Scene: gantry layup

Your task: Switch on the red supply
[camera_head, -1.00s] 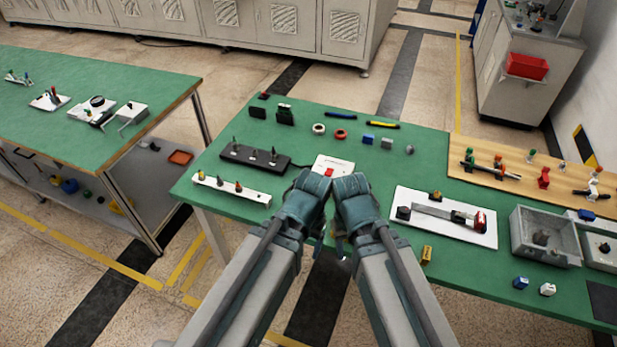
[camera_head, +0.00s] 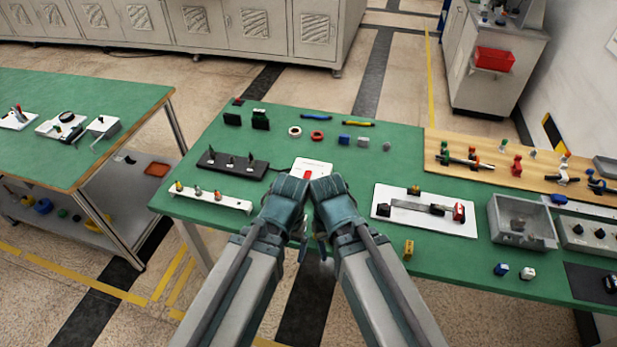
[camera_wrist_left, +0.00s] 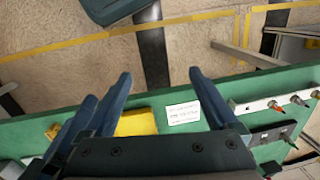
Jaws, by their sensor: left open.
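In the head view, a white box with a red switch (camera_head: 309,174) stands on the green table, just beyond my two grippers. Its near side is hidden by them, and I cannot tell the switch's position. My left gripper (camera_head: 284,203) and right gripper (camera_head: 336,205) are side by side over the table's front part. Their fingertips are mostly hidden in that view. In the left wrist view my left gripper (camera_wrist_left: 160,76) has its fingers apart, with nothing held between them. A white printed label (camera_wrist_left: 183,113) and a yellow block (camera_wrist_left: 137,122) show beyond the fingers.
A black strip with upright pegs (camera_head: 232,163) and a white strip with coloured terminals (camera_head: 211,197) lie left of the box. A white board with a tool (camera_head: 425,213), a grey bin (camera_head: 522,222) and a small yellow block (camera_head: 408,250) are right. Another green table (camera_head: 84,90) stands left.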

